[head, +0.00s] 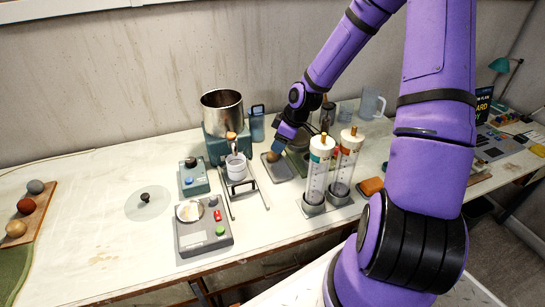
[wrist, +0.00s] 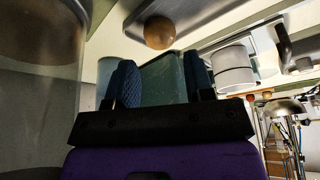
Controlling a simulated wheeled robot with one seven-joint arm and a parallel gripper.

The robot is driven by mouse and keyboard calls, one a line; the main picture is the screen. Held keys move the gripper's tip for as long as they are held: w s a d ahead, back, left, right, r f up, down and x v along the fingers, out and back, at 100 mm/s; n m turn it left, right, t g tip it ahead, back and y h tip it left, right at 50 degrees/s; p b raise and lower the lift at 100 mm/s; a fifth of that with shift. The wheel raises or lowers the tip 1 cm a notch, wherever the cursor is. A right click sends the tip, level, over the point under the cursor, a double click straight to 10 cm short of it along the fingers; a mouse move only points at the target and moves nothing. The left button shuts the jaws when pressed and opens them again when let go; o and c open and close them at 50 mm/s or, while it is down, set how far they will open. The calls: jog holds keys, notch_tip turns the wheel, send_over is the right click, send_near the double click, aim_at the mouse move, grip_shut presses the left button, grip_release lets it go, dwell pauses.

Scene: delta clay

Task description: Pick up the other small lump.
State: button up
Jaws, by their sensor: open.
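A small round brown lump (wrist: 159,32) lies on a grey tray (wrist: 185,17) in the wrist view, ahead of my fingertips. In the head view the lump (head: 272,156) shows on the tray (head: 279,174), just beside my gripper (head: 277,147). My gripper (wrist: 160,76) is open, with its two blue textured fingers apart and no lump between them. The lump is beyond the fingertips, not touched as far as I can see. Three more round lumps, grey (head: 35,187), red (head: 27,206) and tan (head: 16,229), sit on a wooden board at the far left.
Two clear cylinders (head: 318,170) with white caps stand right of the tray. A small stand with a white cup (head: 236,167) is to its left, and a steel pot (head: 222,112) behind that. A grey scale (head: 204,236) with a dish is in front. The table's left middle is mostly clear.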

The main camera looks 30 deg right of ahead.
aim_at(270, 159)
jog(key=shift+x, duration=2.75)
jog(key=c, duration=0.5)
